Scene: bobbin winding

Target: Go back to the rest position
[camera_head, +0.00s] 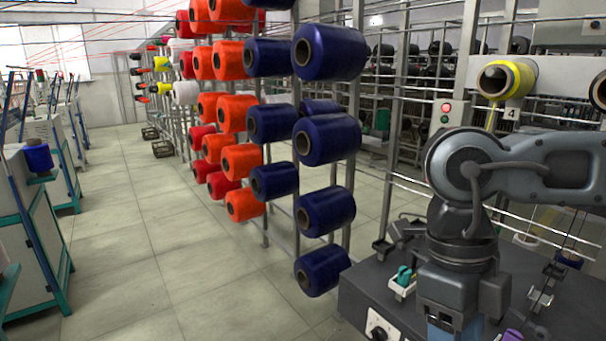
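My arm shows at the right of the head view, bent, with its upper links running out past the right edge of the picture. My gripper is not in view, so I cannot see whether it is open or shut or holds anything. Dark blue bobbins (325,208) hang in a column on a metal rack, left of my arm and apart from it. Orange bobbins (239,160) hang farther along the rack.
A metal rack post (353,120) stands left of my arm. A control box (447,114) with a red button is behind it. A white holder (402,288) with a teal item is near my arm's base. Teal-edged machines (40,235) line the left; the tiled aisle (150,250) is clear.

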